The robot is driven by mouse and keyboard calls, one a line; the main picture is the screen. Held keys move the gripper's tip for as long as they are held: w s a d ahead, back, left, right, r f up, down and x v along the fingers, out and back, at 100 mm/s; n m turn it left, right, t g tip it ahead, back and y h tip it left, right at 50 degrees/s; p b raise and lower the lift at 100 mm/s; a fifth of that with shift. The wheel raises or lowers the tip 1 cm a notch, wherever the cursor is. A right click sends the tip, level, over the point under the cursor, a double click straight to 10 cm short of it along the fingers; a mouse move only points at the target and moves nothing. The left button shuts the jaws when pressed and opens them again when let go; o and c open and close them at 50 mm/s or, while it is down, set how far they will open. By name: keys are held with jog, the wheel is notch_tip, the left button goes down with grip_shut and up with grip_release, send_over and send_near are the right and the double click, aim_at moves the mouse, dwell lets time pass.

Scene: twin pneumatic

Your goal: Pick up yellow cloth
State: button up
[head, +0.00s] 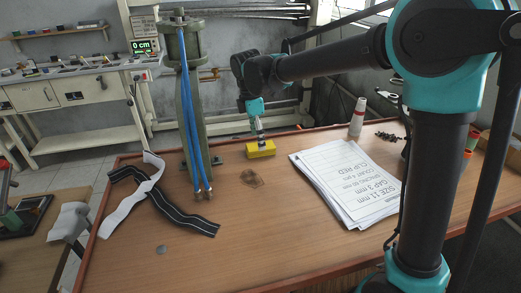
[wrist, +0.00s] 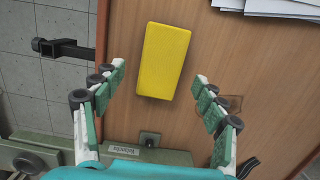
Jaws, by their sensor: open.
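The yellow cloth (head: 261,149) is a small block-shaped yellow piece lying on the wooden table near its far edge. In the wrist view it shows as a yellow rectangle (wrist: 163,61), slightly tilted, lying flat on the wood. My gripper (head: 259,136) is just above it in the head view. In the wrist view my gripper (wrist: 160,85) has its two fingers spread wide, one on each side of the cloth's near end, with a gap on both sides. In the head view the fingertips are too small to make out clearly.
A green column with blue hoses (head: 187,110) stands left of the cloth. Printed sheets (head: 350,180) lie to the right, with a white bottle (head: 357,117) behind. Black and white straps (head: 165,200) lie at left. The table's front middle is clear.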

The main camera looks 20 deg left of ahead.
jog(key=shift+w+d+f, duration=0.1)
jog(key=shift+d+f, duration=0.05)
jog(key=shift+f, duration=0.75)
jog(key=shift+w+d+f, duration=0.1)
jog(key=shift+d+f, duration=0.05)
jog(key=shift+f, duration=0.7)
jog(key=c, duration=1.4)
jog(key=shift+o, duration=0.2)
jog(key=shift+r, duration=0.15)
notch_tip(320, 180, up, 20)
